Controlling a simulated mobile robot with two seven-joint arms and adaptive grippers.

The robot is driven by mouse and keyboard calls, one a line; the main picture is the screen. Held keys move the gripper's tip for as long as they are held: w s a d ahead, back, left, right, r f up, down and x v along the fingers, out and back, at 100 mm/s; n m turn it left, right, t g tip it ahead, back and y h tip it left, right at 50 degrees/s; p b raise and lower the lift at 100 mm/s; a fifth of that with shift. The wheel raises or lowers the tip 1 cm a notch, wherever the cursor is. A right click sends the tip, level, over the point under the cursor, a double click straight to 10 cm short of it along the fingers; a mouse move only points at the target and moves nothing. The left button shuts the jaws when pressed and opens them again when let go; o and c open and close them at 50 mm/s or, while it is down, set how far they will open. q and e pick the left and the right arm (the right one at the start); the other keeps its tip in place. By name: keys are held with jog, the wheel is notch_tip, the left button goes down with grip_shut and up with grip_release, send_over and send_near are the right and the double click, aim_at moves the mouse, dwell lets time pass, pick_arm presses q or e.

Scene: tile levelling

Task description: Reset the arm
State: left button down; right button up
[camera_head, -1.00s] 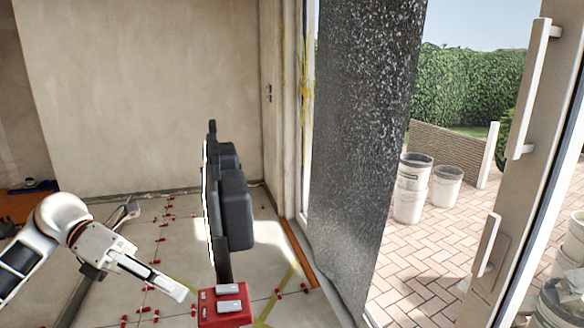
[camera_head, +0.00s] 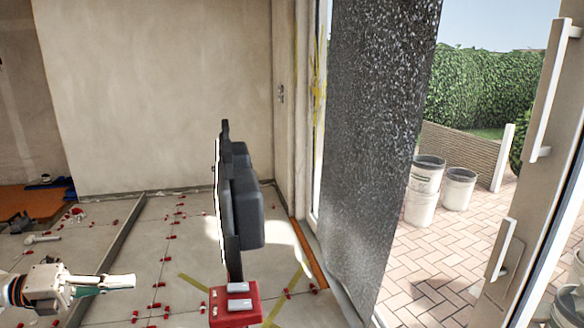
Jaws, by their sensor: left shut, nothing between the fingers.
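My left gripper (camera_head: 118,283) is at the lower left of the head view. It is shut and empty, pointing right above the tiled floor, apart from the red box. My left arm comes in from the left edge, and only its end shows. My right gripper is not in view. The tile floor (camera_head: 185,228) carries several small red levelling clips (camera_head: 171,237) along its joints.
A red box (camera_head: 233,305) with grey blocks on top stands at the bottom centre, before a black upright device (camera_head: 240,200). A long metal bar (camera_head: 122,233) lies on the floor at left. A dark speckled sheet (camera_head: 370,150) hangs by the open door. White buckets (camera_head: 424,190) stand outside.

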pick_arm(q)
jog(key=w+a+r+n+t+y, duration=0.8)
jog(key=w+a+r+n+t, duration=0.1)
jog(key=w+a+n+t, duration=0.5)
jog(key=a+f+n+g+y, duration=0.2)
jog(key=a+f+n+y, duration=0.1)
jog(key=a+n+y, duration=0.4)
jog(key=a+f+n+g+y, duration=0.25)
jog(key=a+n+y, duration=0.3)
jog(key=a, duration=0.35)
jog(key=s+d+f+g+h, duration=0.15)
jog(key=s+d+f, duration=0.25)
jog(key=d+f, duration=0.45)
jog(key=s+d+f+n+h, duration=0.1)
jog(key=s+d+f+h, duration=0.15)
jog(key=d+f, duration=0.6)
jog(key=s+d+f+g+h, duration=0.1)
jog(key=s+d+f, duration=0.5)
jog(key=f, duration=0.5)
jog(key=s+d+f+n+g+h, duration=0.1)
jog(key=s+d+f, duration=0.4)
jog(key=s+d, duration=0.5)
jog(key=s+d+f+n+g+h, duration=0.1)
jog(key=s+d+f, duration=0.4)
jog(key=s+d, duration=0.5)
jog(key=d+n+h, duration=0.1)
jog(key=d, duration=0.4)
jog(key=shift+s+g, duration=0.2)
jog(key=shift+g, duration=0.1)
jog(key=shift+n, duration=0.25)
